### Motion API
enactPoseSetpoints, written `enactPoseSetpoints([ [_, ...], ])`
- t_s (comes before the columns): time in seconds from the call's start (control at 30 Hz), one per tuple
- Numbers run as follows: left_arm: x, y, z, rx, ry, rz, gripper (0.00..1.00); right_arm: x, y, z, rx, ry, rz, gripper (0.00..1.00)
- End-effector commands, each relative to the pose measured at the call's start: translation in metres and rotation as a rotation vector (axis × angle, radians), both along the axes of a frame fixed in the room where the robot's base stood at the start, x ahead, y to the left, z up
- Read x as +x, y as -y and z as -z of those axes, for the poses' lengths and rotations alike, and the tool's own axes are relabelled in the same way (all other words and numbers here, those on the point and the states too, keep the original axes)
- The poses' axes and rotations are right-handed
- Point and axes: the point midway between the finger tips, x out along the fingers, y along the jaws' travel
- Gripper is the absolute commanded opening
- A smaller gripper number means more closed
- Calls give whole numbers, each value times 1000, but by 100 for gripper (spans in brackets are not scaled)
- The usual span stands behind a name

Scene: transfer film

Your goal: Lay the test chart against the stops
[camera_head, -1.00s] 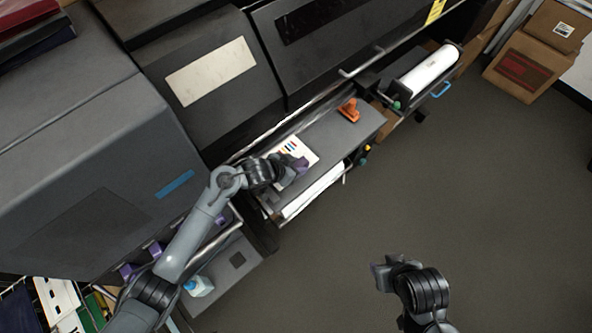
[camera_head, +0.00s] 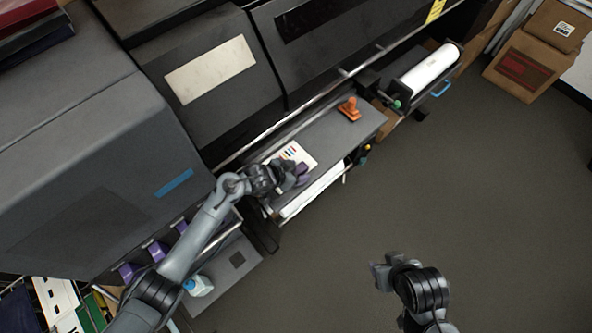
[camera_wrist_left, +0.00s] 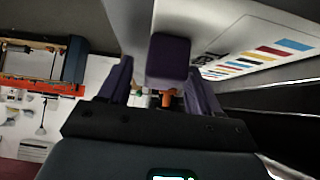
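The test chart (camera_head: 305,153), a white card with coloured bars, lies on the grey shelf below the large dark machine. It also shows in the left wrist view (camera_wrist_left: 255,50), to the right of the fingers. My left gripper (camera_head: 299,176) is at the chart's near edge and covers part of it. In the left wrist view its two purple fingers (camera_wrist_left: 160,88) stand apart, with a purple block (camera_wrist_left: 168,58) between them; a gap shows on the block's left side. I cannot make out the stops. My right gripper (camera_head: 378,276) is over the floor, away from the shelf; its jaws are unclear.
An orange tool (camera_head: 349,109) stands on the shelf to the right of the chart. A white roll (camera_head: 430,70) is further right. White sheet material (camera_head: 312,190) hangs at the shelf's front. A white bottle (camera_head: 198,286) is lower left.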

Motion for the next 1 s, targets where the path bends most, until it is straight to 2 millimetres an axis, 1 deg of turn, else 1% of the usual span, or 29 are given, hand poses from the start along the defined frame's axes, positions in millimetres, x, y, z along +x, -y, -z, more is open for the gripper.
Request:
enactPoseSetpoints([
  [0.27,0,0,-1,0,0,0,63,0,0,-1,0,0,0,43],
  [0.33,0,0,-5,0,0,0,63,0,0,-3,0,0,0,43],
  [0.47,-5,-6,-11,0,-1,-1,63,0,0,-5,0,0,0,43],
  [0.63,-17,-21,-30,1,1,0,63,0,0,-10,0,0,0,43],
  [0.83,-35,-41,-58,0,2,0,63,0,0,-16,0,0,0,43],
  [1.0,-47,-54,-75,1,1,0,63,0,0,-20,0,0,0,43],
])
